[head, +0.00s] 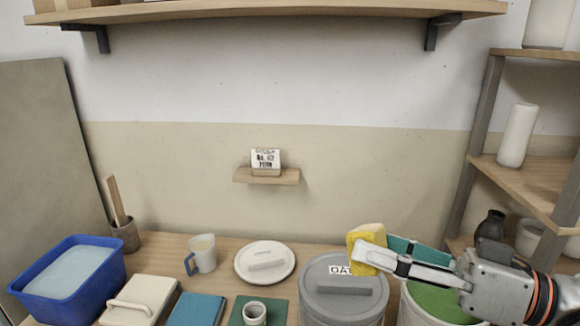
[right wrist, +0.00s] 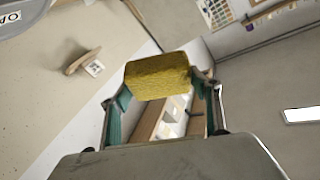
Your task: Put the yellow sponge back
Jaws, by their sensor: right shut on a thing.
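The yellow sponge (head: 362,240) is held in the air by my right gripper (head: 378,250), above and behind the grey lidded bucket at the lower right of the head view. In the right wrist view the sponge (right wrist: 157,77) sits crosswise between the two fingertips of the right gripper (right wrist: 160,84), which are shut on its ends. Part of the sponge is hidden by a finger in the head view. My left gripper is not in view.
The grey bucket (head: 343,289) has a partly hidden label. An open bucket of green glaze (head: 437,300) stands beneath my right arm. A blue tub (head: 72,296), a mug (head: 203,254) and a round white lid (head: 265,261) stand on the table. A shelf rack (head: 484,150) rises at right.

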